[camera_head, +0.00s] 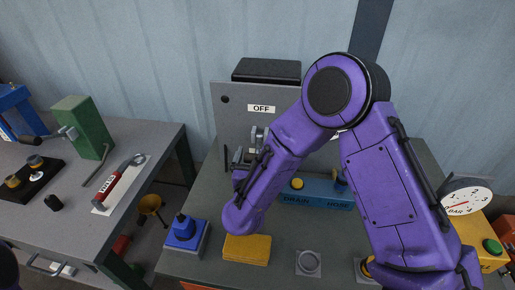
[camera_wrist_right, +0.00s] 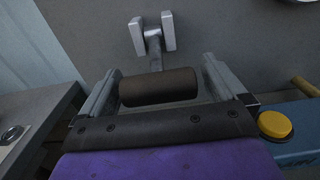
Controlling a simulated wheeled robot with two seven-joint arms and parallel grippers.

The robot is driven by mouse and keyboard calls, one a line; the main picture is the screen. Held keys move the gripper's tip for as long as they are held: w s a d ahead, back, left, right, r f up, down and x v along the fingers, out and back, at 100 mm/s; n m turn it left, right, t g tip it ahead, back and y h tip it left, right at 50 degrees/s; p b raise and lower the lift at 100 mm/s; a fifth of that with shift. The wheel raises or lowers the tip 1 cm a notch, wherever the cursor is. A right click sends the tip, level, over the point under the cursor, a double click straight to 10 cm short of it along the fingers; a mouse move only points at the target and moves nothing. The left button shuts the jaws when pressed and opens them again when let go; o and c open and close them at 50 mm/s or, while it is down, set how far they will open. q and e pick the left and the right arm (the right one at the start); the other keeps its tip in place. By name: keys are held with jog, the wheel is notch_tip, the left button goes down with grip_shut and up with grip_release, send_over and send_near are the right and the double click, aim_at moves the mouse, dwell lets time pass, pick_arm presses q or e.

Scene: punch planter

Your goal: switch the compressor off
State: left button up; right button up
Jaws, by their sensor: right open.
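A grey upright panel (camera_head: 228,115) carries a white OFF label (camera_head: 261,108). Below the label is a light metal bracket (camera_head: 259,135), which also shows in the right wrist view (camera_wrist_right: 152,35). From it a lever with a dark cylindrical grip (camera_wrist_right: 158,88) reaches toward my wrist camera. My right gripper (camera_head: 243,162) is in front of the panel, partly covered by my purple arm. In the right wrist view my open fingers (camera_wrist_right: 160,82) stand on either side of the dark grip, apparently with gaps. The right part of the panel is hidden by my arm.
A blue block marked DRAIN (camera_head: 297,198) with a yellow button (camera_head: 297,183) sits right of my gripper. A yellow block (camera_head: 248,249), a blue stamp-like piece (camera_head: 184,230) and a gauge (camera_head: 466,201) are on the bench. Another bench (camera_head: 150,140) with tools stands left, across a gap.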

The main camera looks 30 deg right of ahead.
aim_at(258, 145)
jog(key=shift+x, duration=0.9)
jog(key=shift+w, duration=0.1)
jog(key=c, duration=1.4)
jog(key=shift+s+a+r+g+y+p, duration=0.2)
jog(key=shift+r+g+y+p, duration=0.4)
jog(key=shift+p, duration=0.7)
jog(key=g+y+p, duration=0.1)
jog(key=r+g+p, duration=0.1)
jog(key=g+p, duration=0.1)
jog(key=shift+s+a+r+y+p, duration=0.1)
jog(key=shift+s+r+y+p, duration=0.1)
jog(key=shift+r+y+p, duration=0.15)
jog(key=shift+r+g+y+p, duration=0.35)
jog(key=shift+g+y+p, duration=0.45)
jog(key=shift+g+p, duration=0.2)
jog(key=shift+r+g+y+p, duration=0.3)
jog(key=shift+g+y+p, duration=0.55)
jog(key=shift+p, duration=0.25)
jog(key=shift+a, duration=0.1)
